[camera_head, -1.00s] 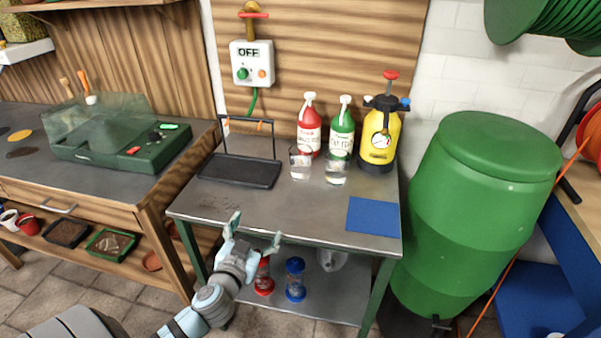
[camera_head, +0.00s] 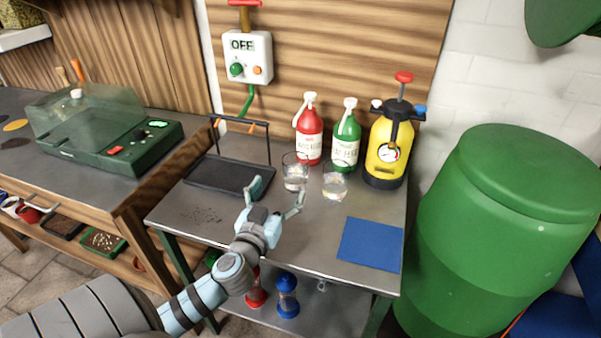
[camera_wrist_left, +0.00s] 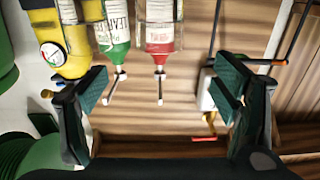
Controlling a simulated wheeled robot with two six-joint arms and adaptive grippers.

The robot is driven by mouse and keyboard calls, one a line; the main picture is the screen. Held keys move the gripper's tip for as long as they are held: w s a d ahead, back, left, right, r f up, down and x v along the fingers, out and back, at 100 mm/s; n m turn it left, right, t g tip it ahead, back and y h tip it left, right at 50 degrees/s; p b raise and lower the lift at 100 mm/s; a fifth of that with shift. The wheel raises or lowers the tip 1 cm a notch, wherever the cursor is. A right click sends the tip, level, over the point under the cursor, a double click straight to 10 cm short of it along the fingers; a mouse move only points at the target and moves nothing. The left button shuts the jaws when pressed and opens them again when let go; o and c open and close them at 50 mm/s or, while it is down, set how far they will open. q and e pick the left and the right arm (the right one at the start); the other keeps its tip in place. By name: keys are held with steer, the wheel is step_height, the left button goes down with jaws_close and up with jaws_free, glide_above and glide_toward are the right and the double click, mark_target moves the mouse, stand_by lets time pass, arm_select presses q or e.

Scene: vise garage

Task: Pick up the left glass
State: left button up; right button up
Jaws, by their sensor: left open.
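Two clear glasses stand upright side by side on the metal table in the head view. The left glass (camera_head: 295,172) is in front of the red bottle (camera_head: 309,135); the right glass (camera_head: 335,183) is in front of the green bottle (camera_head: 346,140). My left gripper (camera_head: 280,190) is open and empty, its fingertips pointing at the left glass from the front. Whether the fingers reach around the glass cannot be told. My right gripper is out of view.
A black tray with a handle frame (camera_head: 226,175) lies left of the glasses. A yellow pressure sprayer (camera_head: 384,155) stands at the back right. A blue mat (camera_head: 370,244) lies at the front right. The table's front middle is bare.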

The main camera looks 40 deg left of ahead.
arm_select(q)
glide_toward(299, 154)
steer(key=x, duration=0.7)
steer(key=shift+f, duration=0.1)
steer(key=shift+s, duration=0.1)
jaws_close()
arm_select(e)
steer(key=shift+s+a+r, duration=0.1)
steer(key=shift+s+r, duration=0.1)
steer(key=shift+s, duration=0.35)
